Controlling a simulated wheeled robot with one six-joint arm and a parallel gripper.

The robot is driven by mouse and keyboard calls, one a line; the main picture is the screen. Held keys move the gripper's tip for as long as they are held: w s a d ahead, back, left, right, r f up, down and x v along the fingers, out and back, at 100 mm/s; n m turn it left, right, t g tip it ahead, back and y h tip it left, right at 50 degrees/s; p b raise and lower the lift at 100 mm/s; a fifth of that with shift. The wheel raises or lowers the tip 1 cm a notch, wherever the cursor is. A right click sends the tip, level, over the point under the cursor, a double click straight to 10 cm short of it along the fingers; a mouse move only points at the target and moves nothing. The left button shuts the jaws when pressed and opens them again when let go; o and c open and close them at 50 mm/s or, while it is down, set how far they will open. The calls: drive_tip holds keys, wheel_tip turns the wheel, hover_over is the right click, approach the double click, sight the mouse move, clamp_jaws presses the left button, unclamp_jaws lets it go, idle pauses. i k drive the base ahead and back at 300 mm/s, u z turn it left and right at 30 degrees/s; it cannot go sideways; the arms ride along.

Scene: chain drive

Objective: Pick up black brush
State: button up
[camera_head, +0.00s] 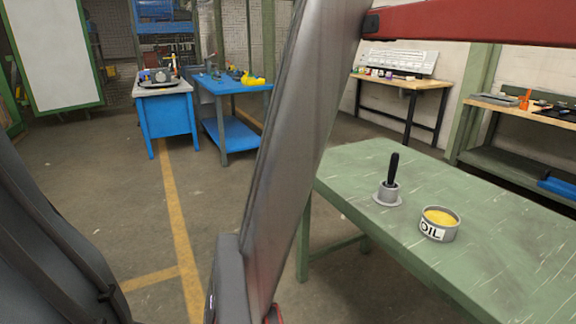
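The black brush (393,170) stands nearly upright in a small grey holder (386,197) on the green table. Only its black handle shows; its lower end is hidden inside the holder. An open round tin (438,232) marked OIL, with yellow contents, stands to the right of the holder and nearer to me. My gripper is not in view. My arm crosses the picture to the left of the brush, and no part of it touches the brush.
The green table (500,250) is otherwise clear. Blue workbenches (232,87) with small items, including a yellow one, stand at the back left. Wooden-topped benches (405,80) stand along the back right wall. Open floor lies left of the green table.

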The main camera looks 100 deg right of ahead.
sight(395, 157)
drive_tip(key=z, duration=4.05)
drive_tip(key=i, duration=0.95)
drive_tip(key=u, duration=0.05)
